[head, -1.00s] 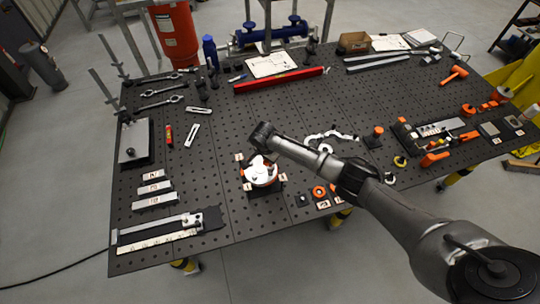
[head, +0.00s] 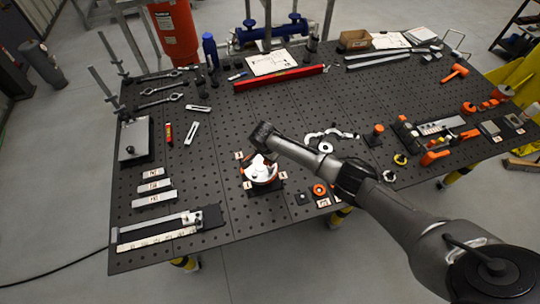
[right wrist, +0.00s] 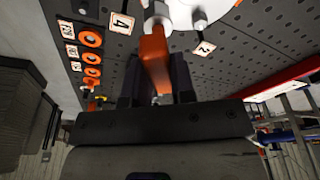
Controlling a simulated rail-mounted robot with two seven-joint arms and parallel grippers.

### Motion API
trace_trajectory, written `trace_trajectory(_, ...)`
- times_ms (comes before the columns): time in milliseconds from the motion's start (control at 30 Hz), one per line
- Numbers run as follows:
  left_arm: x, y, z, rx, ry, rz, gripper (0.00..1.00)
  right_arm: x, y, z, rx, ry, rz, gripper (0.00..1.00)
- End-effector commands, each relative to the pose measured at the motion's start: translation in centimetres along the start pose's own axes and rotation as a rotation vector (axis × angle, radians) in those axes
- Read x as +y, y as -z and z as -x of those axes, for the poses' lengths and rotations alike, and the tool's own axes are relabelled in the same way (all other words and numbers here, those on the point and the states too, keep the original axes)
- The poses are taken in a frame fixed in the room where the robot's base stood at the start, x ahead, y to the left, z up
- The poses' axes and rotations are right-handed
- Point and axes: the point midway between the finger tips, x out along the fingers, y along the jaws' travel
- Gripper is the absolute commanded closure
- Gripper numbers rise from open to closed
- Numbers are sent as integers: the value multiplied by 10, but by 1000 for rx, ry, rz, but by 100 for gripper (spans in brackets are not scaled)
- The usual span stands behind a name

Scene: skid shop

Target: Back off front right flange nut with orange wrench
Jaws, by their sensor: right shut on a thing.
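The orange wrench (right wrist: 154,52) is held between the two dark fingers of my right gripper (right wrist: 155,72) in the right wrist view. Its far end meets a pale metal nut or stud (right wrist: 157,10) at the white flange (right wrist: 181,12); whether it is fully seated I cannot tell. In the head view the white flange (head: 261,171) stands on a dark base near the table's front, with numbered tags around it. My right arm reaches over it from the right, and the fingers and wrench are mostly hidden there. My left gripper is not in view.
The black perforated table (head: 225,180) has bare room left of the flange. Orange rings (head: 319,190) lie with tags to its right. Labelled bars (head: 153,187) lie at the left. A red level (head: 278,79) lies behind. Curved pale parts (head: 331,135) lie close to my right arm.

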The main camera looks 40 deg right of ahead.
Motion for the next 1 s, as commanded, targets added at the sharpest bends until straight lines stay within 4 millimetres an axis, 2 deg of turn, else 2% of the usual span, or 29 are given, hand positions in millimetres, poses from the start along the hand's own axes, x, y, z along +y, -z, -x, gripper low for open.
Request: trace_trajectory(1000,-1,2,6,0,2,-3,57,0,1,0,1,2,0,100)
